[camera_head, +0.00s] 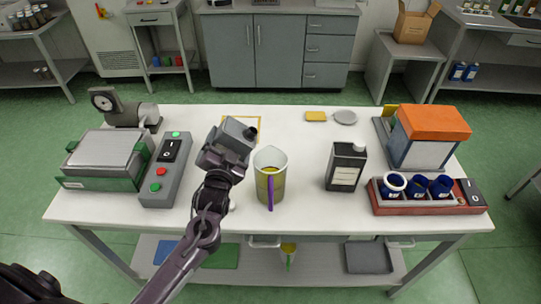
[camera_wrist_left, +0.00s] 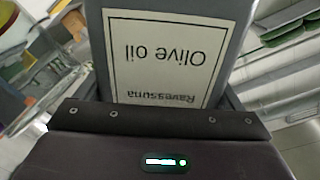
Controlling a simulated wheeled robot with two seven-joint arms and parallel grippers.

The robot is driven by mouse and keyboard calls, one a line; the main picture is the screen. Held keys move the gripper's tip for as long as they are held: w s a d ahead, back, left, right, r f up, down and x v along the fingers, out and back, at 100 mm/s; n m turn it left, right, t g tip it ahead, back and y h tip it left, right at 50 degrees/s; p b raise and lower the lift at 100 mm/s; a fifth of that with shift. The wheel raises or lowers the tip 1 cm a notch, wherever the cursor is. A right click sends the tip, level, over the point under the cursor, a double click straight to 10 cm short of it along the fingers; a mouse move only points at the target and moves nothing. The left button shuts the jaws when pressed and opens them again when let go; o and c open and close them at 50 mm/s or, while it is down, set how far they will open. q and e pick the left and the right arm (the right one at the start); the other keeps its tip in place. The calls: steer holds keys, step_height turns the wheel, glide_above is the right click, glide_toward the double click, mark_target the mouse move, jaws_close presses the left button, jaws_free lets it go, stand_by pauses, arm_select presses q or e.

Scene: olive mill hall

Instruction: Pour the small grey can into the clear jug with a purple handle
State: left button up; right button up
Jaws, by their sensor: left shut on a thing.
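My left gripper (camera_head: 224,150) is shut on a grey can (camera_head: 236,134) with a black spout. The can is tilted, with its spout toward the right, close to the jug's rim. In the left wrist view the can (camera_wrist_left: 230,30) fills the space between the fingers, and its "Olive oil" label appears upside down. The clear jug (camera_head: 262,162) stands upright on the table just right of my gripper, with its purple handle (camera_head: 270,192) toward me. Yellowish content shows inside it. No stream is visible. My right gripper is not in view.
A darker can (camera_head: 346,167) stands right of the jug. A scale (camera_head: 104,158) and a button box (camera_head: 166,170) are at left. A red rack (camera_head: 425,201) with blue items and an orange-topped device (camera_head: 430,125) are at right.

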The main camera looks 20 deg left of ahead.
arm_select(q)
steer(key=f+n+b, duration=0.1)
steer(key=f+b, duration=0.1)
steer(key=a+f+n+b, duration=0.1)
steer(key=f+b, duration=0.1)
steer(key=f, duration=0.1)
steer(key=f+n+b, duration=0.1)
steer(key=f+b, duration=0.1)
steer(key=shift+s+a+f+n, duration=0.2)
steer(key=shift+f+n, duration=0.1)
steer(key=shift+n, duration=0.1)
steer(key=shift+a+f+n, duration=0.1)
steer(key=shift+f+n, duration=0.3)
steer(key=shift+n, duration=0.1)
steer(key=shift+a+f+n, duration=0.15)
steer(key=shift+f+n, duration=0.05)
steer(key=shift+n, duration=1)
